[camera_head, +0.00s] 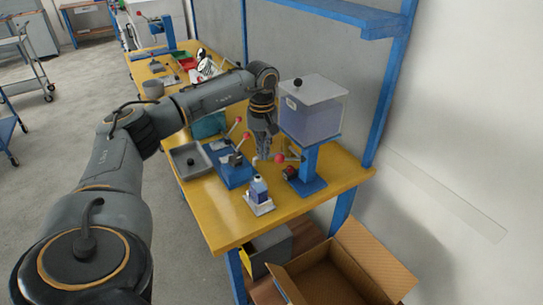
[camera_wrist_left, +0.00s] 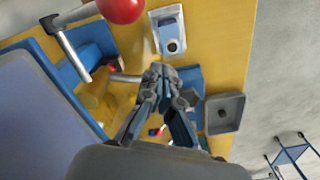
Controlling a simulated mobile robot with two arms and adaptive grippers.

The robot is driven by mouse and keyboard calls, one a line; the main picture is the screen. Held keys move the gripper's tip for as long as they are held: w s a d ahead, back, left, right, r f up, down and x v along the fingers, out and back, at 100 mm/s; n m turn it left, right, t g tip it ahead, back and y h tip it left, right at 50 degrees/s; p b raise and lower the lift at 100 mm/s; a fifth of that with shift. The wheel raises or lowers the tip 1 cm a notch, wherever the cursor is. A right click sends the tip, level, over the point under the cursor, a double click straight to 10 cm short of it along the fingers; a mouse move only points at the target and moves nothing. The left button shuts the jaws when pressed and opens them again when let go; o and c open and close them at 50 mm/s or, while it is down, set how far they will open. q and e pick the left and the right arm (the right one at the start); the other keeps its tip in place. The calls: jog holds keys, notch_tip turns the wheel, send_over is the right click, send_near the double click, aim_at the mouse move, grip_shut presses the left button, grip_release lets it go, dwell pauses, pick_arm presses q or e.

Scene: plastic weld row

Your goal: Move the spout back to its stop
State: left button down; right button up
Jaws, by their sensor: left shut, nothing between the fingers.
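The dispenser has a clear hopper with bluish contents (camera_head: 312,115) on a blue stand (camera_head: 309,165) near the bench's right end. In the left wrist view, a short grey tube that looks like the spout (camera_wrist_left: 126,78) sticks out from beside the stand towards my fingertips. Whether they touch it I cannot tell. My left gripper (camera_head: 262,154) is shut and empty, pointing down just left of the dispenser; it also shows in the left wrist view (camera_wrist_left: 163,70). In the head view the gripper largely hides the spout. The stop cannot be made out. My right gripper is out of view.
A small bottle in a white holder (camera_head: 259,195) stands in front. A blue fixture with red-knobbed levers (camera_head: 232,172) and a grey tray (camera_head: 184,171) lie left. A red-balled lever (camera_wrist_left: 122,8) is by the stand. An open cardboard box (camera_head: 345,270) is below the bench.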

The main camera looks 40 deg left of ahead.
pick_arm(q)
jog(key=shift+w+a, duration=0.1)
jog(key=shift+a, duration=0.2)
dwell(0.4)
jog(key=shift+w+a+p, duration=0.1)
jog(key=shift+a+p, duration=0.15)
jog(key=shift+p, duration=0.05)
jog(key=shift+w+a, duration=0.1)
jog(key=shift+a, duration=0.1)
jog(key=shift+w+a+p, duration=0.7)
jog(key=shift+a+p, duration=0.15)
jog(key=shift+a, duration=0.05)
dwell(1.3)
